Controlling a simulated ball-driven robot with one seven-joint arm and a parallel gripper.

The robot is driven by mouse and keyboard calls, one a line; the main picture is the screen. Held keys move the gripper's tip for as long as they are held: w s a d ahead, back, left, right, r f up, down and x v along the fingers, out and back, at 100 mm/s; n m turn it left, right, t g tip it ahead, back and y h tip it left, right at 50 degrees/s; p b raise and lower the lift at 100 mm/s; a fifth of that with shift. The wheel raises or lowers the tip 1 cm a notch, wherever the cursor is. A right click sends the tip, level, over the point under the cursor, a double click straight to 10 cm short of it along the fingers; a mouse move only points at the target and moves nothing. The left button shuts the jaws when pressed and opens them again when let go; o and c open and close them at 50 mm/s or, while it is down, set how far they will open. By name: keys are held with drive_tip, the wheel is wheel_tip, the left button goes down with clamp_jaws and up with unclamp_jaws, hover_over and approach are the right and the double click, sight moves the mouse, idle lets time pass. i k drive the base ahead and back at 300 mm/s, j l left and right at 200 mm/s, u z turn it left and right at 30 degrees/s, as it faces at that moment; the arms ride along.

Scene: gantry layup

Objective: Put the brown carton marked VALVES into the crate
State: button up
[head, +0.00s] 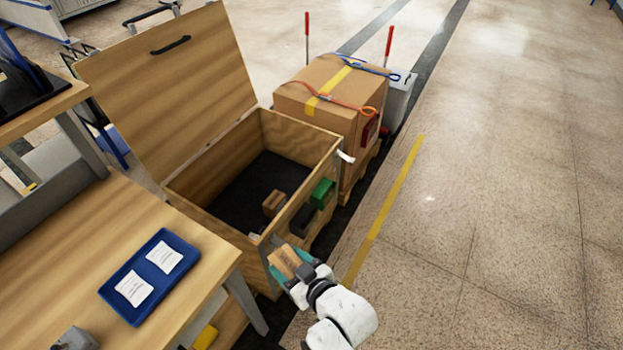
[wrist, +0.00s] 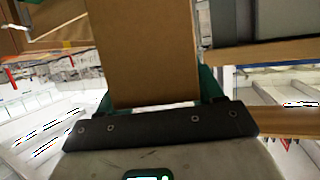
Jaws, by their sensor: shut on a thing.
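My gripper (head: 297,272) is shut on a brown carton (head: 285,261), just outside the near right corner of the crate. No lettering is readable on the carton. In the wrist view the carton (wrist: 143,50) fills the upper middle, between the green fingers. The crate (head: 297,137) is a large wooden box with a dark floor, and its lid (head: 170,75) stands open. Another small brown carton (head: 273,204) is inside the crate.
A green box (head: 322,192) and a dark box (head: 302,220) are at the crate's right side; I cannot tell whether inside. A workbench (head: 75,235) with a blue tray (head: 130,306) stands at left. A large strapped carton (head: 325,85) stands behind. The floor at right is clear.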

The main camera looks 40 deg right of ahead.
sight(296, 186)
drive_tip(key=i+l+z, duration=0.2)
drive_tip(key=i+z, duration=0.65)
drive_tip(key=i+l+u, duration=0.2)
drive_tip(key=i, duration=0.15)
drive_tip(key=i+u, duration=0.15)
drive_tip(key=i, duration=0.2)
drive_tip(key=i+j+u, duration=0.1)
drive_tip(key=i+u, duration=0.2)
drive_tip(key=u, duration=0.2)
drive_tip(key=i+u, duration=0.45)
drive_tip(key=k, duration=0.1)
